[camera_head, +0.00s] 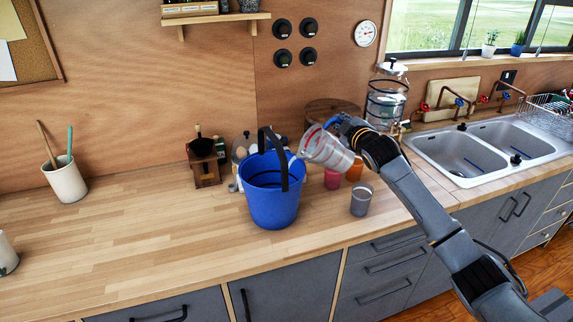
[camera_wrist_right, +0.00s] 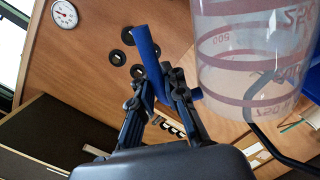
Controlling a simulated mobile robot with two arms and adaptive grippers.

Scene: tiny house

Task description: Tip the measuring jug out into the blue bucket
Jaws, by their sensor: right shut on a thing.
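The blue bucket (camera_head: 272,205) stands upright on the wooden counter, with its dark handle raised. The measuring jug (camera_head: 327,150) is clear with red markings and a blue handle. It is held in the air, tilted with its mouth toward the bucket, just right of and above the bucket's rim. My right gripper (camera_head: 340,122) is shut on the jug's blue handle. The right wrist view shows the gripper fingers (camera_wrist_right: 160,95) closed around the blue handle, with the jug (camera_wrist_right: 250,60) beside them. I cannot tell what is inside the jug. My left gripper is not in view.
A grey cup (camera_head: 361,199) stands on the counter below the jug, with pink and orange cups behind. A coffee grinder (camera_head: 205,165) stands left of the bucket. The double sink (camera_head: 480,150) is at right. The counter left of the bucket is mostly clear.

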